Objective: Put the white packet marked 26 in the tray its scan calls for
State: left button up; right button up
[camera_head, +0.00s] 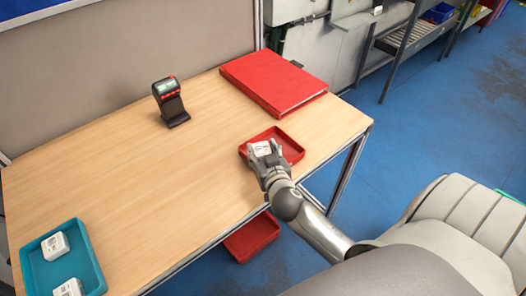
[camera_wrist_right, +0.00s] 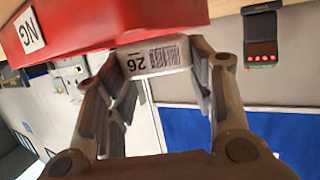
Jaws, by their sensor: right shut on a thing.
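My right gripper (camera_head: 268,164) is shut on the white packet (camera_head: 261,148). The packet's face with a barcode and the number 26 shows in the right wrist view (camera_wrist_right: 152,59). The gripper and packet are at the front left part of a small red tray (camera_head: 291,148) on the table; I cannot tell whether the packet touches it. In the right wrist view the red tray (camera_wrist_right: 110,22) carries an NG label. A teal tray (camera_head: 94,267) at the front left holds two white packets. A black scanner (camera_head: 169,100) stands at the back, its small screen lit green. My left gripper is not in view.
A large flat red box (camera_head: 273,82) lies at the table's back right corner. A grey panel (camera_head: 120,55) rises along the back edge. The middle of the wooden table (camera_head: 150,170) is clear. A red container (camera_head: 251,238) shows below the front edge.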

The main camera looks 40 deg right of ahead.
jog(key=shift+f, duration=0.2)
jog(key=o, duration=1.1)
jog(key=shift+r, duration=0.1)
jog(key=shift+r, duration=0.25)
jog(key=b+v, duration=0.2)
jog(key=v, duration=1)
jog(key=shift+r, duration=0.15)
